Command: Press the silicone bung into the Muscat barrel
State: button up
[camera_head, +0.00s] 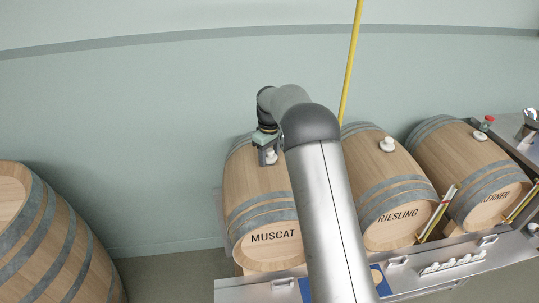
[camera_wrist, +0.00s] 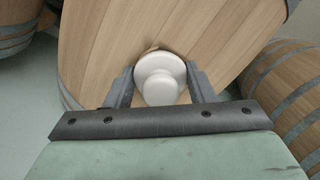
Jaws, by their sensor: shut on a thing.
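The Muscat barrel (camera_head: 262,188) lies on its side, with MUSCAT lettered on its near head. Its wooden staves (camera_wrist: 105,50) fill much of the wrist view. My gripper (camera_wrist: 160,74) has one finger on each side of the white silicone bung (camera_wrist: 161,80) and is shut on it. The bung's round knob faces the wrist camera and hides its lower part and the bung hole. In the head view my gripper (camera_head: 265,142) is over the upper side of the barrel, with the pale bung (camera_head: 271,157) just below it. I cannot tell how deep the bung sits.
The Riesling barrel (camera_head: 380,178) and the Kerner barrel (camera_head: 470,165) lie to the right, each with a pale bung on top. A larger barrel (camera_head: 50,240) stands at the far left. A yellow pole (camera_head: 352,55) rises behind. A steel bench (camera_head: 450,272) runs along the front.

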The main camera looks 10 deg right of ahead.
jog(key=o, duration=1)
jog(key=shift+s+f, duration=0.1)
jog(key=shift+f, duration=0.25)
jog(key=shift+o, duration=0.2)
jog(key=shift+f, duration=0.1)
jog(key=shift+s+a, duration=0.1)
notch_tip(320, 180, up, 18)
jog(key=b, duration=0.1)
jog(key=shift+w+d+r, duration=0.2)
jog(key=shift+d, duration=0.1)
jog(key=shift+c, duration=0.3)
